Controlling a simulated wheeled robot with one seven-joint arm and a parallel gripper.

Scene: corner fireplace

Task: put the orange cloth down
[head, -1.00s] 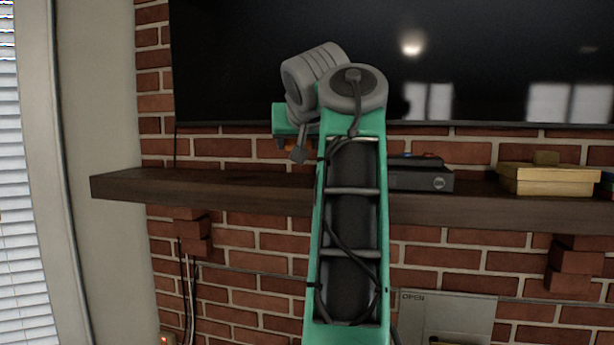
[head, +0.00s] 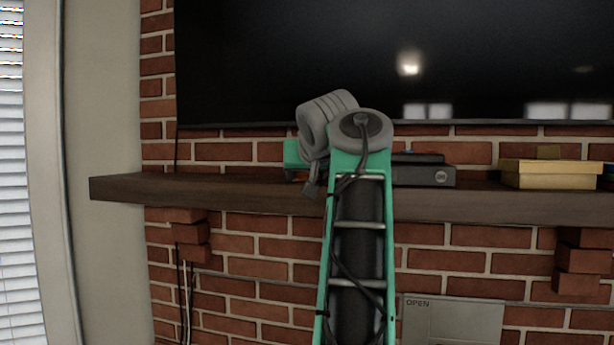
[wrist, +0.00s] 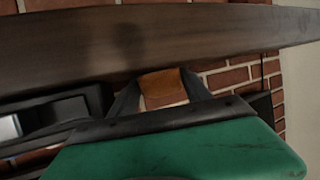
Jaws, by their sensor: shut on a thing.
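The orange cloth (wrist: 162,83) is a small brown-orange patch between the two dark fingers of my gripper (wrist: 163,88) in the wrist view. My gripper is shut on it. Most of the cloth is hidden behind the gripper's body. The wooden mantel shelf (wrist: 210,32) runs right beside the cloth in this view; I cannot tell whether they touch. Only a faint orange trace shows there.
A black box-shaped device (head: 425,175) is on the shelf just right of my arm. A yellow box (head: 550,175) stands further right. The shelf's left part looks bare. A large dark screen (head: 400,60) hangs above, and brick wall lies behind and below.

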